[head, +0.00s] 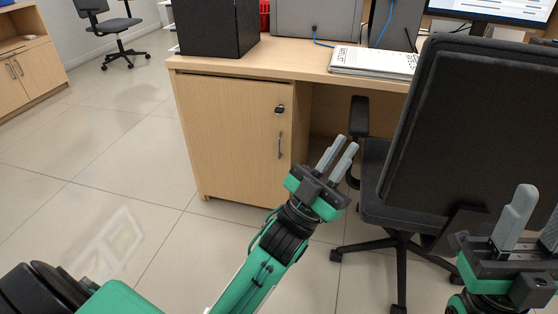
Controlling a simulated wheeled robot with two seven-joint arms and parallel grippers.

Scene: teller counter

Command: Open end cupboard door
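The end cupboard door (232,138) is light wood, under the left end of the counter, and looks closed. Its vertical metal handle (280,145) is near the door's right edge, with a dark lock (279,109) above it. My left gripper (338,148) is open and empty, to the right of the handle and apart from it, in front of the knee space. My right gripper (537,222) is at the lower right, in front of the black chair; its fingers are apart with nothing seen between them, and it is partly cut by the picture edge.
A black office chair (430,130) stands close to the right of the cupboard, its wheeled base on the floor. The counter top (290,62) carries a black box (215,25), a grey machine (318,18) and papers (375,62). The tiled floor (110,150) left of the cupboard is clear.

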